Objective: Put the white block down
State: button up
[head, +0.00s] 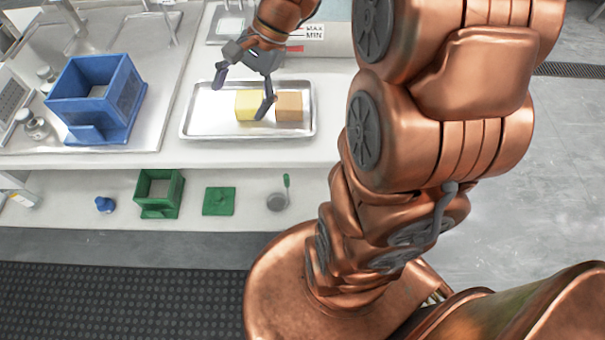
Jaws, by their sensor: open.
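My gripper (243,88) is open with nothing between its fingers, over the metal tray (205,128). One finger hangs near the tray's back left, and the other overlaps the right part of a yellow block (246,106) in this view. I cannot tell whether that finger touches the block. A tan block (290,106) sits just right of the yellow one in the tray. A pale cream, flat-looking square (230,28) lies on a grey plate at the back of the counter. I cannot tell whether it is the white block; no clearly white block shows elsewhere.
A blue open-topped box (97,95) stands on the counter to the left. The lower shelf holds a green box (159,193), a green lid (219,201), a small blue piece (105,204) and a green-handled cup (277,202). The tray's left part is bare.

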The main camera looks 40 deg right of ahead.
jog(key=s+f+n+g+h, duration=0.2)
jog(key=s+n+h, duration=0.4)
jog(key=s+n, duration=0.7)
jog(key=s+f, duration=0.1)
jog(key=s, duration=0.6)
jog(key=shift+s+a+f+g+h, duration=0.2)
jog(key=shift+a+g+h, duration=0.1)
jog(key=shift+a, duration=0.1)
notch_tip(320, 180, up, 10)
jog(key=p, duration=1)
jog(key=shift+r, duration=0.25)
